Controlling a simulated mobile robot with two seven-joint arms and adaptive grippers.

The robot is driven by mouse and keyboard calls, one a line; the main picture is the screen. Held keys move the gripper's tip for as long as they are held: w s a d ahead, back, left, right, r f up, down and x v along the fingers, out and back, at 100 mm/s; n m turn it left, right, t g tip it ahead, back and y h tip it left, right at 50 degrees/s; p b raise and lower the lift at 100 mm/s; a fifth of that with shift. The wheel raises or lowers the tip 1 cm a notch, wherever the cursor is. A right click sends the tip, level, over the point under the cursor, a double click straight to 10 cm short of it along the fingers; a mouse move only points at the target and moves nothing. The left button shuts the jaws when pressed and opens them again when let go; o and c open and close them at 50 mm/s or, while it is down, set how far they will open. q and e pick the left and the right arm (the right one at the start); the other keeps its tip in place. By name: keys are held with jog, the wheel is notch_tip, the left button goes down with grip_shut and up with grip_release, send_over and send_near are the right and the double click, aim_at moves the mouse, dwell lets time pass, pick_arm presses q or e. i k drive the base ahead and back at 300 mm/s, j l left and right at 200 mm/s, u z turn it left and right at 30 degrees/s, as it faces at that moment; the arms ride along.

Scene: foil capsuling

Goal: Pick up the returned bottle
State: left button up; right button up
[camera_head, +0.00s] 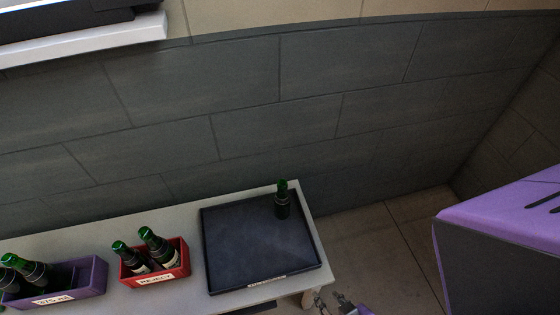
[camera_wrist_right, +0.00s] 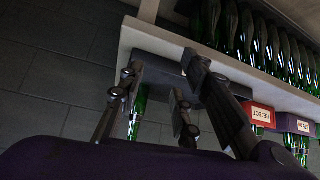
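A dark green bottle (camera_head: 282,203) stands upright at the back right of the dark tray (camera_head: 225,284); I take it as the returned bottle. In the right wrist view, which is upside down, a green bottle (camera_wrist_right: 137,115) shows beyond the fingers, against the tray (camera_wrist_right: 158,76). My right gripper (camera_head: 331,300) is at the bottom edge of the head view, in front of the tray's right corner and apart from the bottle. Its fingers (camera_wrist_right: 152,92) are spread with nothing held. My left gripper is not in view.
A red crate (camera_head: 156,281) labelled REJECT holds two bottles. A purple crate (camera_head: 58,297) with bottles stands farther left on the pale table (camera_head: 190,222). A dark wall (camera_head: 250,130) is behind. The wrist view shows rows of bottles (camera_wrist_right: 255,45). Most of the tray is bare.

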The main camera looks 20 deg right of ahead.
aim_at(282, 201)
jog(key=l+u, duration=0.15)
jog(key=l, duration=0.2)
jog(key=k+l+u, duration=0.1)
jog(key=l, duration=0.25)
jog(key=k+l+u, duration=0.15)
jog(key=l, duration=1.2)
jog(key=i+l, duration=0.2)
